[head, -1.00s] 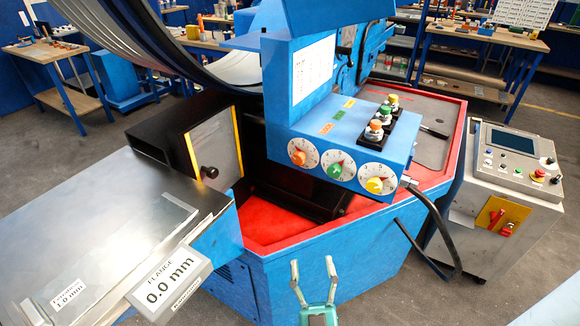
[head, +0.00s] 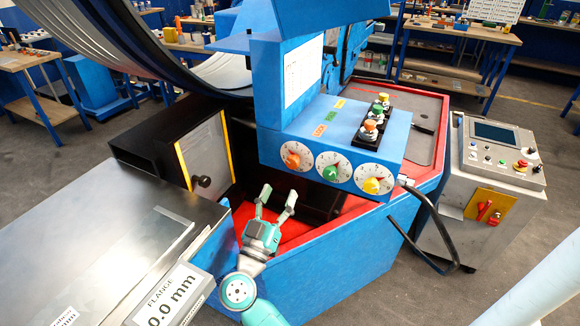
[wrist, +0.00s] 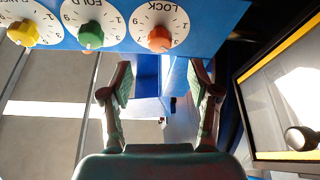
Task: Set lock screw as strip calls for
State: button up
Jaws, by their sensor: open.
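The orange lock knob (head: 293,160) sits on a white numbered dial, leftmost on the blue control box in the head view. In the wrist view, which is upside down, the orange knob (wrist: 159,39) is under the word LOCK. My gripper (head: 278,194) is open and empty, below and in front of the lock dial, fingers pointing up toward the box. In the wrist view my gripper (wrist: 161,88) has nothing between its fingers. A sheet-metal strip (head: 150,242) seems to lie on the steel table; its white label (head: 64,318) is cut off and unreadable.
The green fold knob (head: 331,172) and yellow knob (head: 372,185) are right of the lock knob. A sign (head: 168,298) reads FLANGE 0.0 mm. A black box with a round knob (head: 202,182) stands left of my gripper. A black cable (head: 436,225) hangs at right.

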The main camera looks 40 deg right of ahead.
aim_at(291, 166)
jog(key=x, duration=0.8)
jog(key=shift+d+r, duration=0.1)
jog(key=shift+d, duration=0.15)
jog(key=c, duration=1.1)
